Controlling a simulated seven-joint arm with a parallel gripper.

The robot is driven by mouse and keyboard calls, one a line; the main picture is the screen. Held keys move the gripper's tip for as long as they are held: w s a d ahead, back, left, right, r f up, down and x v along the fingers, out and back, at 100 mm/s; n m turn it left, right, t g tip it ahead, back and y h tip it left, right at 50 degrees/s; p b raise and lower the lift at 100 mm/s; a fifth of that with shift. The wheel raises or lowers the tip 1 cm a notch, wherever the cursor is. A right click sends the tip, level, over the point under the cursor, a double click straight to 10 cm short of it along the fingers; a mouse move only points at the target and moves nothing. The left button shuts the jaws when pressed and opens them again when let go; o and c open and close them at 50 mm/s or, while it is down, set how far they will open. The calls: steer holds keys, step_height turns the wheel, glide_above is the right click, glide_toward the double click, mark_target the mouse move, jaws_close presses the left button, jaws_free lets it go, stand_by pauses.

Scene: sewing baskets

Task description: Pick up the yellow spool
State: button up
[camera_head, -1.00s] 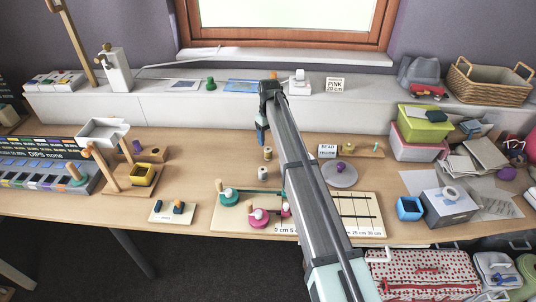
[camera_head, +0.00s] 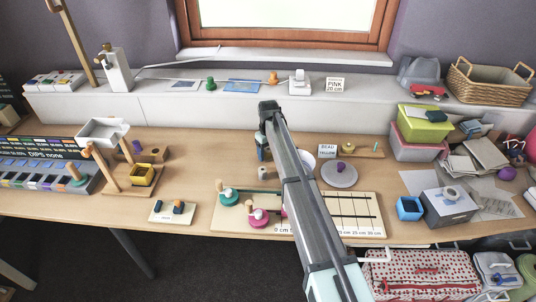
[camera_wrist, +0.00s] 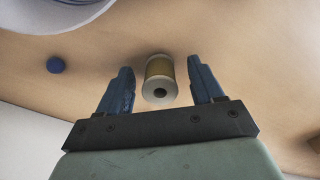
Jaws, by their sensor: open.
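The yellow spool (camera_wrist: 159,72) shows in the wrist view, with a gold-yellow thread band and pale ends, one with a dark hole. It sits between the two blue fingers of my gripper (camera_wrist: 161,65), with a visible gap on each side. The fingers are open and do not appear to touch it.
A white round dish (camera_head: 306,160) is partly behind my arm. A board with green and pink discs (camera_head: 229,197) lies nearer the front.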

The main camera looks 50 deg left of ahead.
steer(key=shift+c, duration=0.4)
steer(key=c, duration=1)
steer(key=shift+r, duration=0.15)
